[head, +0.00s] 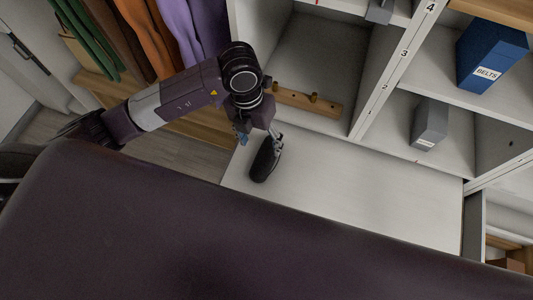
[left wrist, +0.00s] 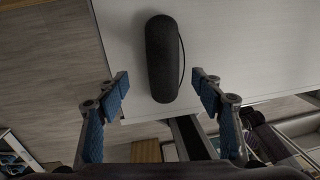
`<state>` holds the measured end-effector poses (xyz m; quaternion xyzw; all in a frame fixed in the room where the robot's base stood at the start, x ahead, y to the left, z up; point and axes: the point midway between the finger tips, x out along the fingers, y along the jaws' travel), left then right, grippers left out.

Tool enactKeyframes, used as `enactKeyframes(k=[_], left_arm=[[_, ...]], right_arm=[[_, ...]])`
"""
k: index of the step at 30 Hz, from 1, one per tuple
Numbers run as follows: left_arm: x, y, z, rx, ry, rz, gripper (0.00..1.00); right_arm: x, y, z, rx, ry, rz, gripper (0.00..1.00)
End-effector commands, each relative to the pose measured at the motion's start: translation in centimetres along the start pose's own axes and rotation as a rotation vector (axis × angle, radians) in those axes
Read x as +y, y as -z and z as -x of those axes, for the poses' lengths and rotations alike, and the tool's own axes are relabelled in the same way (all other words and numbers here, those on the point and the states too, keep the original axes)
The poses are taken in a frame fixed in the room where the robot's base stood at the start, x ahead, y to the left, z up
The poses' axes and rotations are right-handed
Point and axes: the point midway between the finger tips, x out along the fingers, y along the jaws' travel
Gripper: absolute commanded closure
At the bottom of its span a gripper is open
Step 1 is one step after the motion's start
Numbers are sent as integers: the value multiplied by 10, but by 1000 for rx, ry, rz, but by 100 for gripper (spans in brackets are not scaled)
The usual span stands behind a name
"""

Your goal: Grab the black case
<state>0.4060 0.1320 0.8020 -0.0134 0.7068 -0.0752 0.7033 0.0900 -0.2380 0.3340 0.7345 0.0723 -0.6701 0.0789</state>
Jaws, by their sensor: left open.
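The black case (head: 263,160) is a long rounded dark case lying on the white bench top (head: 340,205), near its left end. It also shows in the left wrist view (left wrist: 162,60), upright in the picture with a thin strap along its right side. My left gripper (left wrist: 160,90) is open, with blue-padded fingers on either side of the case's near end. The case lies mostly beyond the fingertips, and I see no contact. In the head view the left gripper (head: 258,138) hangs over the case and hides part of it. My right gripper is not in view.
White cubbies stand behind the bench, with a wooden peg rail (head: 305,103) in one. A blue box labelled BELTS (head: 490,55) and a grey box (head: 429,124) sit in cubbies at right. Clothes (head: 150,35) hang at upper left. The bench right of the case is clear.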

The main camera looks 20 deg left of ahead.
Motion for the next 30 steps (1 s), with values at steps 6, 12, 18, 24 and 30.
enactKeyframes(k=[6,12,18,24,30], left_arm=[[-3,-2,-24,5,4,-1,39],[-5,-6,-54,5,5,-1,39],[-5,-7,-66,2,5,-4,39],[-5,-7,-66,1,5,-4,42],[-5,-7,-65,1,6,-4,64]], right_arm=[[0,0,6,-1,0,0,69],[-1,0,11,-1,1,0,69],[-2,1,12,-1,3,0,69],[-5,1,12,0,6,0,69],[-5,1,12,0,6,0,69]])
